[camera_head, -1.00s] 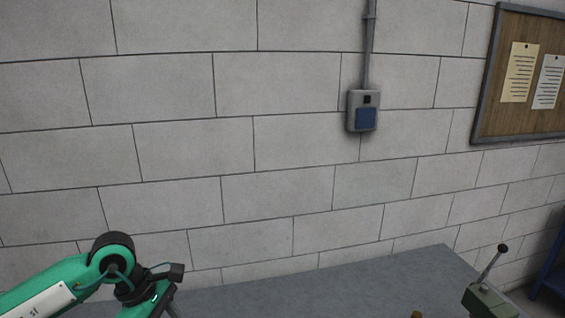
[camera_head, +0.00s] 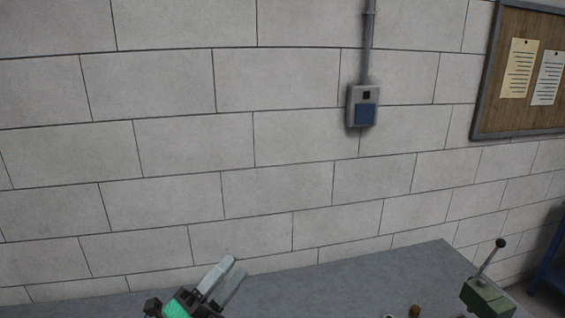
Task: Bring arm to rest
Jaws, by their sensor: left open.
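My left gripper (camera_head: 226,281) shows at the bottom of the head view, left of the middle. Its two grey fingers point up and to the right, apart from each other, with nothing seen between them. It is over the left part of the grey tabletop (camera_head: 330,282). Only a small green part of my left arm shows beside it. My right gripper is not in view.
A green box with a lever (camera_head: 487,295) stands at the table's right end. A small brown knob (camera_head: 415,311) shows at the bottom edge. A block wall (camera_head: 200,140) stands behind, with a switch box (camera_head: 362,106) and a notice board (camera_head: 522,75).

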